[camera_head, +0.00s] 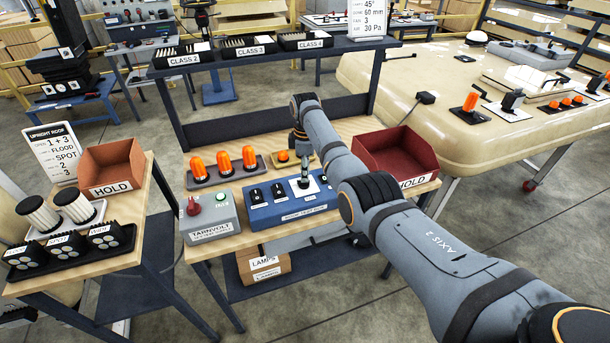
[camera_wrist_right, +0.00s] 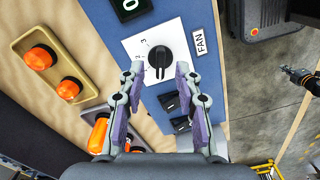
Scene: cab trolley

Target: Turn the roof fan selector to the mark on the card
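The roof fan selector is a black knob (camera_wrist_right: 160,57) on a white plate (camera_wrist_right: 143,44) with small numerals, beside a FAN label (camera_wrist_right: 199,42). Its pale pointer line faces the bottom of the wrist view, away from the 3. The plate sits on the blue test box (camera_head: 262,213). The card (camera_head: 372,18) on the rack reads FAN 3. My right gripper (camera_wrist_right: 159,73) is open, its fingertips either side of the knob's lower end; contact is unclear. In the head view the right gripper (camera_head: 304,178) is over the box. A dark jointed shape, apparently my left gripper (camera_wrist_right: 300,76), is too small to read.
Black rocker switches (camera_head: 277,190) are beside the selector. The grey box (camera_head: 209,216) with a red knob stands left. Orange beacons (camera_head: 224,163) stand behind. A red HOLD bin (camera_head: 396,160) is close to my right arm. Another HOLD bin (camera_head: 112,168) is on the left table.

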